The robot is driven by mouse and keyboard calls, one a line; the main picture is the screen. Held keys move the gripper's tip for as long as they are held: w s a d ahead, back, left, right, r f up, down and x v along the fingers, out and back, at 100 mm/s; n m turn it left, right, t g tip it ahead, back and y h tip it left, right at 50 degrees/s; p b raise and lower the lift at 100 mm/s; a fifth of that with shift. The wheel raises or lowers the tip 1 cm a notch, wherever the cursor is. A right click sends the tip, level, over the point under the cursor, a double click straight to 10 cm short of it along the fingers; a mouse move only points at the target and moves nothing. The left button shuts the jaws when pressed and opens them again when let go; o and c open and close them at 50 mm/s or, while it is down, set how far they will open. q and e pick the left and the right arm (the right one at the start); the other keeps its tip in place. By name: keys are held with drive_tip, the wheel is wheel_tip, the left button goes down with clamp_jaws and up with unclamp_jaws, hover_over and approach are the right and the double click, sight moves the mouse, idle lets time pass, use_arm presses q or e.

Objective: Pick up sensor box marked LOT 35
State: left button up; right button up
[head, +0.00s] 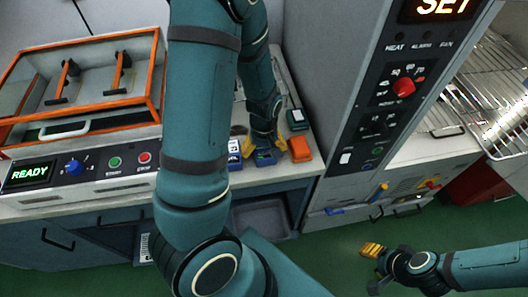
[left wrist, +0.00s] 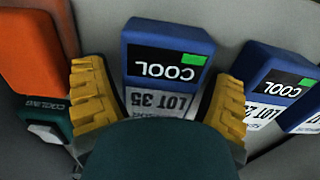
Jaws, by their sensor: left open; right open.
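The sensor box marked LOT 35 (left wrist: 166,65) is blue, with a black COOL display and a green patch; its print appears upside down in the left wrist view. In the head view the box (head: 264,157) is mostly hidden by my left gripper. My left gripper (head: 260,142) is open over the bench, its yellow fingers on either side of this box. The left wrist view also shows the gripper (left wrist: 158,105); contact is not clear. My right gripper (head: 373,250) is apart from the boxes, low over the green floor at the right.
A second blue COOL box (left wrist: 275,88), its LOT number partly hidden, stands close beside one finger. An orange box (head: 300,149) and a dark green box (head: 297,120) stand on the other side. A tall grey cabinet (head: 338,90) rises to the right.

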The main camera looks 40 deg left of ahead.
use_arm(q)
drive_tip(key=c, duration=1.1)
drive_tip(key=shift+r, duration=0.1)
